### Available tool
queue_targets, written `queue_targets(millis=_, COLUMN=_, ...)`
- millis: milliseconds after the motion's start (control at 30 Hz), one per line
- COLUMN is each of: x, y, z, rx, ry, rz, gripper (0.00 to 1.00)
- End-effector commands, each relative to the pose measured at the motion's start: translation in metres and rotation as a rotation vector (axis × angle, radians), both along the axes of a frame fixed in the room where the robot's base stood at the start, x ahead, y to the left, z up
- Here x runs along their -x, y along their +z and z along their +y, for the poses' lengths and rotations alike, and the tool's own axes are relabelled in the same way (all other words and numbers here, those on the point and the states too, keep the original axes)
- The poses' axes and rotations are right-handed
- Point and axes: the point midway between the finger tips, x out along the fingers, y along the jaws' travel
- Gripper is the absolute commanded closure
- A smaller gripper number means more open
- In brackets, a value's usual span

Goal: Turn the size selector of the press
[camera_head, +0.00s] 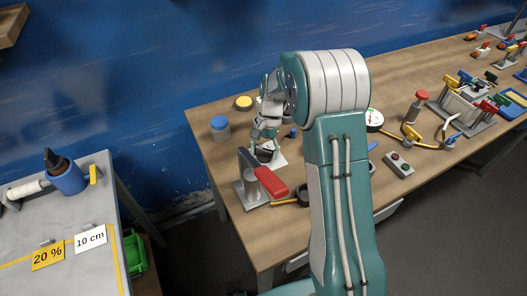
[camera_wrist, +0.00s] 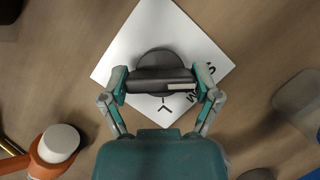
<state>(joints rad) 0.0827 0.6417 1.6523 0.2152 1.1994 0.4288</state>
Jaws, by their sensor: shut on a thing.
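The size selector (camera_wrist: 158,62) is a dark round knob with a raised bar across it, seen in the wrist view. It sits on a white square plate (camera_wrist: 135,40) with letters, partly hidden by my gripper. My gripper (camera_wrist: 161,85) is shut on the selector's bar, one finger at each end. In the head view my gripper (camera_head: 264,147) is over the plate (camera_head: 281,157) on the wooden table. The press (camera_head: 252,192), with a grey post and a red handle (camera_head: 271,182), stands just in front of it.
A blue-lidded jar (camera_head: 220,127) and a yellow-topped item (camera_head: 243,102) stand behind my gripper. A button box (camera_head: 398,165) and coloured clamps lie to the right on the wooden table (camera_head: 222,165). A grey table (camera_head: 25,225) with labels is at left.

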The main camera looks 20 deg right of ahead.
Motion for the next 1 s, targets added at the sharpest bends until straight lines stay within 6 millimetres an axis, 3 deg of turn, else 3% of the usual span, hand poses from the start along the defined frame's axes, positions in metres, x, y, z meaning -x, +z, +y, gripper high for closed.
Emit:
queue_targets(millis=633, x=-0.0044, y=0.0023, z=-0.0003, rx=0.004, ry=0.052, rz=-0.017, gripper=0.68)
queue_targets(millis=667, x=-0.0044, y=0.0023, z=-0.0003, rx=0.004, ry=0.052, rz=-0.017, gripper=0.16)
queue_targets(millis=700, x=-0.0044, y=0.0024, z=-0.0002, rx=0.004, ry=0.052, rz=-0.016, gripper=0.0)
queue_targets(millis=1000, x=-0.0017, y=0.0013, z=0.0012, rx=0.002, ry=0.051, rz=-0.008, gripper=0.0)
